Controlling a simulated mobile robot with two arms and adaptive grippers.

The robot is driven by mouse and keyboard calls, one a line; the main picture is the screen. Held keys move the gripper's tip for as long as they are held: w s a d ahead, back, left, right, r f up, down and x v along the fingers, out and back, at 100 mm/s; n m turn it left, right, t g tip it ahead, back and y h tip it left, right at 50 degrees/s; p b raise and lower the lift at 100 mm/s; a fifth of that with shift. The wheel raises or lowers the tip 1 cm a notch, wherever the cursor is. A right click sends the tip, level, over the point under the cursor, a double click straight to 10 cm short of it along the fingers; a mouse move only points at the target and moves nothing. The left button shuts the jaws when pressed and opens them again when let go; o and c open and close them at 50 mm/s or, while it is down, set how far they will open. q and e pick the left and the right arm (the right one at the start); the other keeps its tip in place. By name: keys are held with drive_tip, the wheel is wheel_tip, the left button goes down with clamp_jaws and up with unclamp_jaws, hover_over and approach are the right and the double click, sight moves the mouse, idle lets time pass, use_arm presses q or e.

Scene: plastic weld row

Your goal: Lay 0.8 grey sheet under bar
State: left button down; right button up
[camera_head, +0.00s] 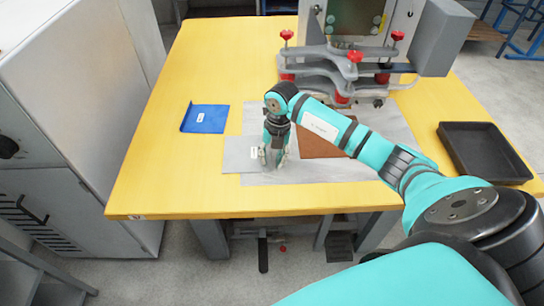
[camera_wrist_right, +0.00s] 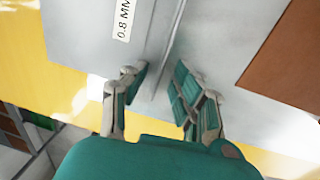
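The grey sheet (camera_head: 236,158) with a white label lies near the table's front edge. In the right wrist view the grey sheet (camera_wrist_right: 75,40) carries the label "0.8 MM", and a narrow raised edge runs along its right side. My right gripper (camera_head: 272,160) points down at this edge. In the wrist view its fingers (camera_wrist_right: 160,85) are apart, one on each side of the raised edge, with gaps showing. The bar appears to be part of the grey clamp assembly (camera_head: 335,62) with red knobs at the back of the table. My left gripper is not in view.
A blue sheet (camera_head: 206,119) lies on the left of the yellow table (camera_head: 160,180). A brown sheet (camera_head: 318,146) lies on a pale grey mat (camera_head: 390,121), partly behind my right arm. A black tray (camera_head: 484,150) is at the right. The table's left side is mostly clear.

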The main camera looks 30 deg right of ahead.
wheel_tip(320, 180, up, 12)
drive_tip(key=d, duration=0.1)
drive_tip(key=shift+s+b, duration=0.35)
drive_tip(key=shift+b, duration=0.05)
idle(0.3)
